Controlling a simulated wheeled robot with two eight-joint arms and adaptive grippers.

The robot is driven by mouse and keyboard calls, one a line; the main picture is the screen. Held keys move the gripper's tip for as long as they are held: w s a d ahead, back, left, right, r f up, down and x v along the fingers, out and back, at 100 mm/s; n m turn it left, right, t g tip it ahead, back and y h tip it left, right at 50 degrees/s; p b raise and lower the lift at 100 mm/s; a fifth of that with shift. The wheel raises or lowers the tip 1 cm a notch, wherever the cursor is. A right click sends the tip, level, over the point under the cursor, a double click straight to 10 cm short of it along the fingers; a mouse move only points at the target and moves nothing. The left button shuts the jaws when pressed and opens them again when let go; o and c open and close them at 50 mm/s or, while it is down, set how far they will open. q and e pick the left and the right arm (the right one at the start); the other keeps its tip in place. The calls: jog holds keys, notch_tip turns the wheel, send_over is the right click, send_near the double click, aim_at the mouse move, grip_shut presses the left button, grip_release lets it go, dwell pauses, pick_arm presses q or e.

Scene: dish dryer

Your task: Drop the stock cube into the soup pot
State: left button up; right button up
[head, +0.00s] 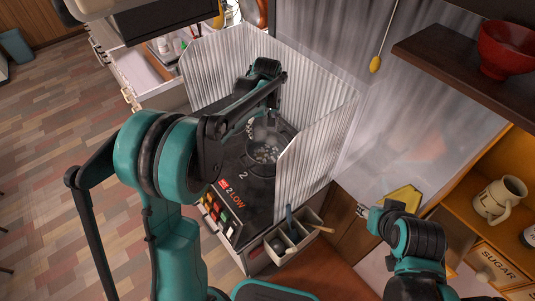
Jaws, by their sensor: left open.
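The soup pot (262,158) is a dark round pot with pale lumps in it, standing on the black stove top (262,205) inside a corrugated metal screen. My left arm reaches over the stove. Its gripper (264,122) is open just above the pot, and its fingers are small and dark against it. I cannot make out the stock cube; pale pieces in the pot look alike at this size.
The corrugated screen (318,150) walls the stove at the back and right. A divided box (290,243) with utensils sits at the stove's front right corner. A red bowl (507,50) stands on the upper shelf; a cream mug (499,199) stands in the right cabinet.

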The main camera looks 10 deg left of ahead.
pick_arm(q)
jog(key=shift+s+d+r, duration=0.1)
jog(key=shift+r, duration=1)
jog(key=shift+s+d+r, duration=0.1)
jog(key=shift+r, duration=0.95)
jog(key=s+a+r+m+t, duration=0.1)
jog(key=s+r+m+t, duration=0.25)
jog(key=s, duration=0.95)
jog(key=s+f+m+t+b, duration=0.1)
jog(key=s+f+m, duration=0.3)
jog(key=s, duration=0.7)
jog(key=shift+s+a+t+h, duration=0.2)
jog(key=shift+t+h, duration=0.2)
jog(key=shift+t, duration=0.35)
